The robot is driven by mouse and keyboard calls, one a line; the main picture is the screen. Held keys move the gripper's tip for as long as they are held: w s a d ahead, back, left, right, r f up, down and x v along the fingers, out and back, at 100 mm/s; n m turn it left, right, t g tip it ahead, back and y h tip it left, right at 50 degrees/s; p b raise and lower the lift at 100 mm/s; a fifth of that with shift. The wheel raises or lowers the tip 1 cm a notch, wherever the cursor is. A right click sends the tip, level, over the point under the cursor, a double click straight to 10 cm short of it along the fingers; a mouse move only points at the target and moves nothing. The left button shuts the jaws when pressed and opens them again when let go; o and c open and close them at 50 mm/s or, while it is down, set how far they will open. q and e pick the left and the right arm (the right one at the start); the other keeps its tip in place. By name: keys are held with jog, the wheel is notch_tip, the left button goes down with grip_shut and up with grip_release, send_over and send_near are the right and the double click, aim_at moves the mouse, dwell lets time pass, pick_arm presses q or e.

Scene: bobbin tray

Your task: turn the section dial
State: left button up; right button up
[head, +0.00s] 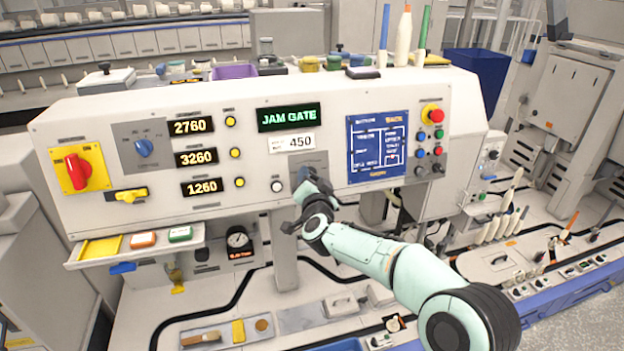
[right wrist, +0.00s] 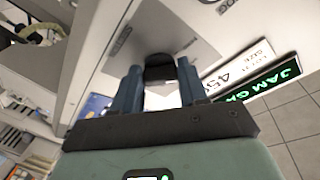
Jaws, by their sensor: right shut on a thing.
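My right gripper (head: 306,178) is at the grey plate (head: 312,158) on the panel front, below the number 450 label. In the right wrist view its two blue fingers (right wrist: 157,92) are shut on a black dial (right wrist: 159,70), one finger on each side. The dial's pointer and markings cannot be read, and in the head view my gripper covers it. The display (head: 289,117) above reads JAM GATE. Another dial, with a blue knob (head: 143,148), sits on a grey plate at the left of the panel. My left gripper is not in view.
The panel also carries a red rotary switch (head: 78,171) on yellow, a yellow handle (head: 128,195), number displays (head: 197,157), a white button (head: 277,185) close left of my gripper, and a blue diagram board (head: 377,147). A shelf (head: 135,246) juts out at lower left.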

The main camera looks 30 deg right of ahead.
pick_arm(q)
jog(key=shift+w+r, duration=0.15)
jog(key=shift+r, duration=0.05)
pick_arm(e)
jog(key=shift+m, duration=1)
jog(key=o, duration=1.1)
jog(key=shift+c, duration=0.2)
jog(key=shift+s+a, duration=0.1)
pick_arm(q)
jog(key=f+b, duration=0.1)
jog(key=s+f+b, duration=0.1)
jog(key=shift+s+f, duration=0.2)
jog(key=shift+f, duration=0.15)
pick_arm(e)
jog(key=v, duration=1.3)
jog(key=shift+a+r, duration=0.15)
jog(key=shift+r, duration=0.1)
